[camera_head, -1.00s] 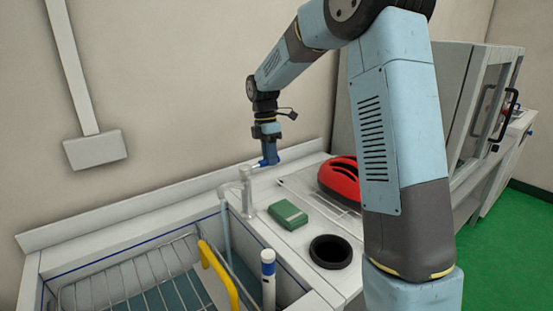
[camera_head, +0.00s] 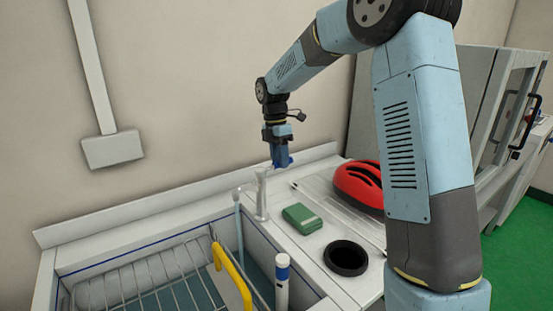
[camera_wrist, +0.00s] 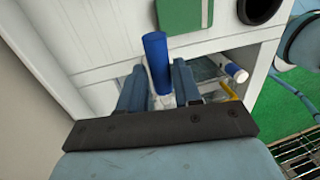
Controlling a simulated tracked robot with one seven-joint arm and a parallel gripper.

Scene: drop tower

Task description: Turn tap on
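The silver tap (camera_head: 260,198) stands upright at the sink's right edge, its spout pointing left over the basin. A pale vertical strip hangs below the spout; I cannot tell whether it is water. My gripper (camera_head: 280,163) points down just above and right of the tap's top; I cannot tell whether they touch. In the wrist view, a blue cylinder (camera_wrist: 155,55) lies between the fingers of my gripper (camera_wrist: 158,78), which look closed against its sides. It sticks out past them. I cannot tell whether it belongs to the tap.
A green box (camera_head: 302,219), a round black-rimmed hole (camera_head: 346,258) and a red helmet (camera_head: 356,187) are on the worktop, right of the tap. The wall is close behind.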

